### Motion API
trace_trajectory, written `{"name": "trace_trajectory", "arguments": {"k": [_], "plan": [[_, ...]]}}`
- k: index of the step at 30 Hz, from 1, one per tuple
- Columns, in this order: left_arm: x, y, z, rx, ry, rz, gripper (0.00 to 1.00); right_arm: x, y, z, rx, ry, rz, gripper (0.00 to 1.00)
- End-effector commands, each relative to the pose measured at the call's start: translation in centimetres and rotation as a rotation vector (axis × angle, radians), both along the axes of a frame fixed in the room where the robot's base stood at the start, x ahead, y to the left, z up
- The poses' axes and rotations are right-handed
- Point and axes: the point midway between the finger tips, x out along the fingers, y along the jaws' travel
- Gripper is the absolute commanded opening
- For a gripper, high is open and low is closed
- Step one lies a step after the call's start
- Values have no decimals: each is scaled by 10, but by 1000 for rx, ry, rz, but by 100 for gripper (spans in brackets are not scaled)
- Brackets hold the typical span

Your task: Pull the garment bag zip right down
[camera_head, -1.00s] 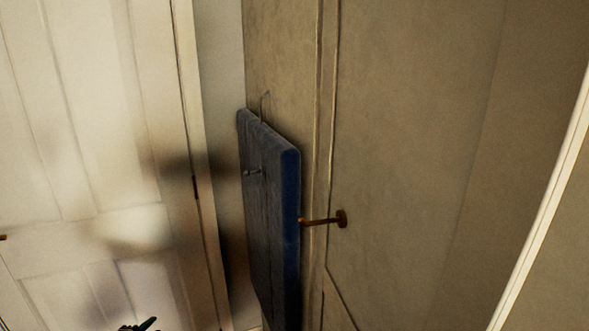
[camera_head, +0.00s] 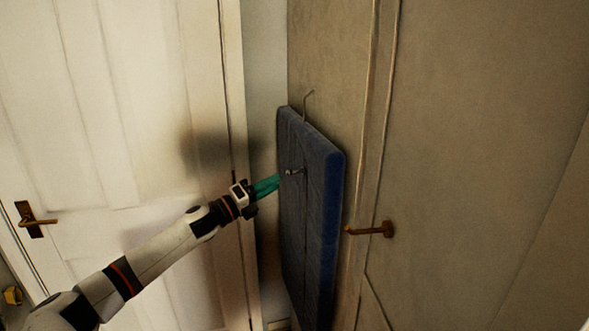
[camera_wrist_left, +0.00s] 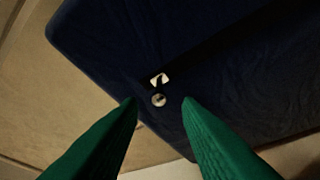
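The blue garment bag (camera_head: 318,200) hangs upright by a thin hook against the wooden wardrobe panel. It also shows as a dark blue surface in the left wrist view (camera_wrist_left: 230,70). A small metal zip pull (camera_head: 293,172) sits high on its front, along a vertical seam. In the left wrist view the pull (camera_wrist_left: 159,92) lies just beyond the fingertips, roughly between them. My left gripper (camera_head: 278,180) has green fingers, which also show in the left wrist view (camera_wrist_left: 161,100). They are apart with nothing between them. My right gripper is not in view.
A white panelled door (camera_head: 120,120) with a brass handle (camera_head: 35,220) stands to the left. A brass handle (camera_head: 372,230) sticks out from the wardrobe door (camera_head: 470,150), right of the bag.

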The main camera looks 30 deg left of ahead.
Motion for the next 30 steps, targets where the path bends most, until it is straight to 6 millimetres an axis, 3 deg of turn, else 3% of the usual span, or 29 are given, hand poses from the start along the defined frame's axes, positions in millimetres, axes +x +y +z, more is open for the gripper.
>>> {"name": "trace_trajectory", "arguments": {"k": [3, 12, 26, 30], "plan": [[18, -8, 10, -1, -4, -1, 31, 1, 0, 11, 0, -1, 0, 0], [57, -23, 16, -3, 0, 0, 31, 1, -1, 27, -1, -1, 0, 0], [69, -28, 16, 0, 2, -1, 31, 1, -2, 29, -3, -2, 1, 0], [69, -27, 16, 0, 2, -1, 12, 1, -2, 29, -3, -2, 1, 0]]}}
